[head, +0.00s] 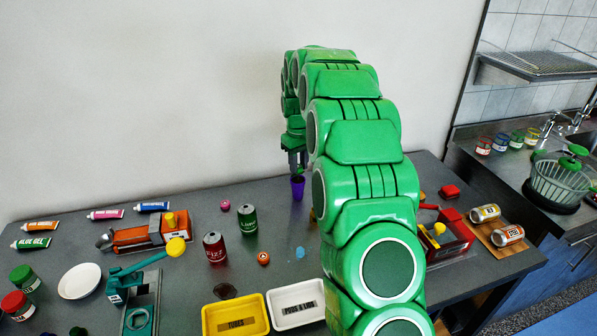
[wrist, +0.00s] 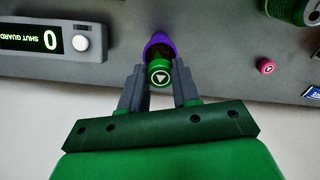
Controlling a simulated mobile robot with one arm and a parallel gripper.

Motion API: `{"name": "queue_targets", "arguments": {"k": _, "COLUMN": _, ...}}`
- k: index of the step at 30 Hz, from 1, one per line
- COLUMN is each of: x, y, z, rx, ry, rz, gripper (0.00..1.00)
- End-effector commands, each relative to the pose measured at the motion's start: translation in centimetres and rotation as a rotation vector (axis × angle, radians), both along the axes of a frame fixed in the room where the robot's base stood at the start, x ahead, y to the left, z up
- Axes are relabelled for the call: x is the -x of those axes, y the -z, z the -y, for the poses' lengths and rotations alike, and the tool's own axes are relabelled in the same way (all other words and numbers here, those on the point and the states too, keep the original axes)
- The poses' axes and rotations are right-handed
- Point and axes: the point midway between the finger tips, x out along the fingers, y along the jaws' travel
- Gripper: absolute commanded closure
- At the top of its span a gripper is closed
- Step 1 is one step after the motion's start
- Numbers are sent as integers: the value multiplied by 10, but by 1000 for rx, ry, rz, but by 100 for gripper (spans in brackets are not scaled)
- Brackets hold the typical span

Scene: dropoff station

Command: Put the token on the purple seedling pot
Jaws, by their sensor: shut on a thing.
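The purple seedling pot (head: 297,190) stands upright on the grey table, near its back edge. In the wrist view the pot (wrist: 155,39) lies just beyond the fingertips. My gripper (head: 297,161) points down over the pot. In the wrist view my gripper (wrist: 160,80) is shut on a green round token (wrist: 160,77) with a white triangle in a ring on its face. The token covers part of the pot's mouth in that view. I cannot tell whether token and pot touch.
A red can (head: 215,248), a green can (head: 248,220), an orange disc (head: 263,258) and a pink piece (head: 225,205) stand left of the pot. A yellow tray (head: 208,322) and a white tray (head: 272,296) are in front. A display box with a knob (wrist: 45,40) is near the gripper.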

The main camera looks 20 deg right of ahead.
Motion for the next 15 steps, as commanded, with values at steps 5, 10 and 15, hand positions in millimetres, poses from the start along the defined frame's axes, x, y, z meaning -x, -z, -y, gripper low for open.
{"name": "queue_targets", "arguments": {"k": 5, "x": -2, "y": 21, "z": 0, "rx": 0, "ry": 0, "rz": -2, "gripper": 97}}
{"name": "queue_targets", "arguments": {"k": 10, "x": -2, "y": 34, "z": 0, "rx": -1, "ry": 0, "rz": -1, "gripper": 97}}
{"name": "queue_targets", "arguments": {"k": 15, "x": -3, "y": 33, "z": 0, "rx": 0, "ry": 0, "rz": 0, "gripper": 97}}
